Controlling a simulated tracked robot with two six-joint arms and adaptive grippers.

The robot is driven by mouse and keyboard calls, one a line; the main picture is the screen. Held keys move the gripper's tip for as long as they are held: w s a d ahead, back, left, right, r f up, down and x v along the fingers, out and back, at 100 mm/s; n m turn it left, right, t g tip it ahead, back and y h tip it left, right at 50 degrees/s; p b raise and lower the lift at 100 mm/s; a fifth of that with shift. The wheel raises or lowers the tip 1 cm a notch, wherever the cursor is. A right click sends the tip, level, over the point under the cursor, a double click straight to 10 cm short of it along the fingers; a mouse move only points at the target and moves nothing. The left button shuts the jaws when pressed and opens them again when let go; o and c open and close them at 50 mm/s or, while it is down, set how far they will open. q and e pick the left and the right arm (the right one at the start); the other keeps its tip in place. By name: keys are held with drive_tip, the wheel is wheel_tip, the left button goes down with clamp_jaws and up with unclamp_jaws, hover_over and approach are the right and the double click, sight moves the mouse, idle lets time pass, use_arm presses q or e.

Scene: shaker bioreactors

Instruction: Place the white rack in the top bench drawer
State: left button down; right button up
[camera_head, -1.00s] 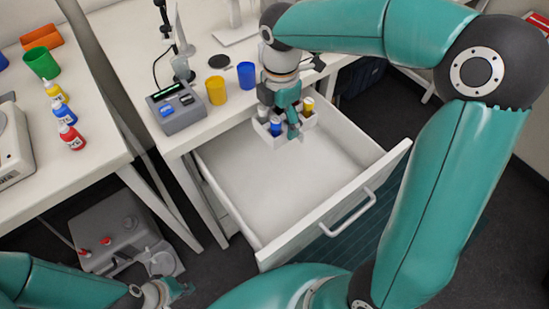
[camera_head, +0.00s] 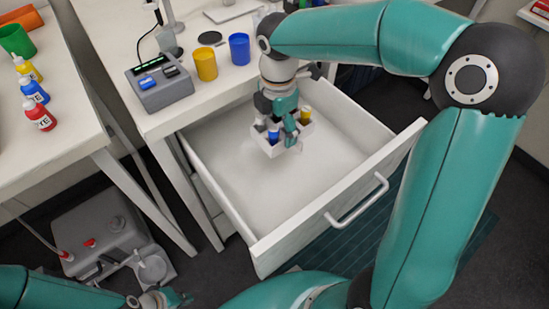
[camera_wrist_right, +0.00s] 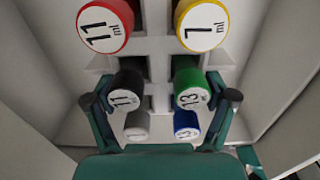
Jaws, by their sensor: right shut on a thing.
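The white rack (camera_head: 296,139) holds several vials with coloured caps. My right gripper (camera_head: 283,128) is shut on it, inside the open top drawer (camera_head: 240,175). I cannot tell whether the rack touches the drawer floor. In the right wrist view the rack (camera_wrist_right: 158,62) shows between the fingers of my right gripper (camera_wrist_right: 160,100), with red, yellow, black, green, grey and blue caps. My left gripper (camera_head: 165,300) is low at the bottom left, away from the drawer; its fingers are too small to read.
On the bench above the drawer stand a yellow cup (camera_head: 205,65), a blue cup (camera_head: 239,49) and a grey device (camera_head: 160,85). Dye bottles (camera_head: 40,114) stand on the left table. The drawer's front and left floor is bare.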

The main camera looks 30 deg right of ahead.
sight(277, 162)
wheel_tip(277, 162, down, 10)
drive_tip(key=shift+f+b, duration=0.15)
drive_tip(key=shift+b, duration=1.05)
drive_tip(key=shift+f, duration=0.15)
drive_tip(key=o, duration=1.1)
drive_tip(key=shift+c, duration=0.2)
wheel_tip(277, 162, up, 12)
drive_tip(key=p, duration=0.3)
drive_tip(key=shift+r, duration=0.25)
